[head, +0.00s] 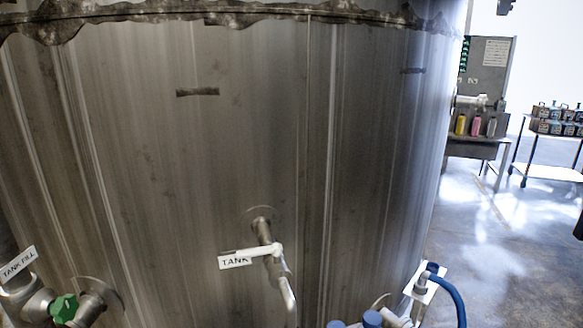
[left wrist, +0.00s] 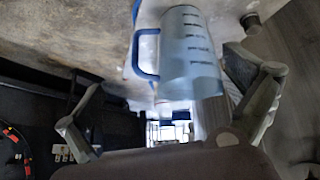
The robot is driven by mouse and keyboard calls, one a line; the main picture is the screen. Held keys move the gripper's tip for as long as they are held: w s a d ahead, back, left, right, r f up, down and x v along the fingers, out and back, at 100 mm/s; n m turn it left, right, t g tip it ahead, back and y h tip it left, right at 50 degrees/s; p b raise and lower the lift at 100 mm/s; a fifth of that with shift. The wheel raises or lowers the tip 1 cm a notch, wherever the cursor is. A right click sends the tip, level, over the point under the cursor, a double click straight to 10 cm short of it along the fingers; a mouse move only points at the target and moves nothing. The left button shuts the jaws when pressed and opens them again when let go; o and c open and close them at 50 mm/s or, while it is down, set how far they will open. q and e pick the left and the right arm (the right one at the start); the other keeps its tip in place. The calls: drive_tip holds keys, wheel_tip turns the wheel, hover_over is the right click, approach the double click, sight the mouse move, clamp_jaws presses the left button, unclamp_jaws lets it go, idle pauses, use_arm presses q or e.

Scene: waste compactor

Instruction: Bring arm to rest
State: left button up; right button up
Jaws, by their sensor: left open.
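My left gripper (left wrist: 168,98) shows in the left wrist view with its two fingers spread wide apart. A translucent blue measuring jug (left wrist: 190,50) with dark graduation marks and a blue handle appears beyond and between the fingers, nearer the right one. I cannot tell how far the jug is from the fingers. Neither gripper shows in the head view, and my right gripper is in no view.
A large steel tank (head: 250,130) fills most of the head view. A white-handled valve (head: 265,248), a green-handled valve (head: 63,308) and a blue hose (head: 450,298) stand out low on it. Open floor (head: 490,235) lies right, before a shelf table (head: 550,130).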

use_arm(q)
drive_tip(key=s+a+f+n+y, duration=0.2)
drive_tip(key=s+a+f+n, duration=0.1)
drive_tip(key=s+a, duration=0.5)
drive_tip(key=s+a+f+n+y, duration=0.3)
drive_tip(key=s+a+f, duration=0.1)
drive_tip(key=s+a, duration=0.45)
wheel_tip(320, 180, down, 24)
drive_tip(key=s+d+g, duration=0.1)
drive_tip(key=g, duration=0.1)
drive_tip(key=s+a+f+g, duration=0.1)
drive_tip(key=s+a+f, duration=0.2)
drive_tip(key=s+f, duration=1.4)
drive_tip(key=shift+s+f, duration=0.25)
drive_tip(key=shift+s, duration=0.05)
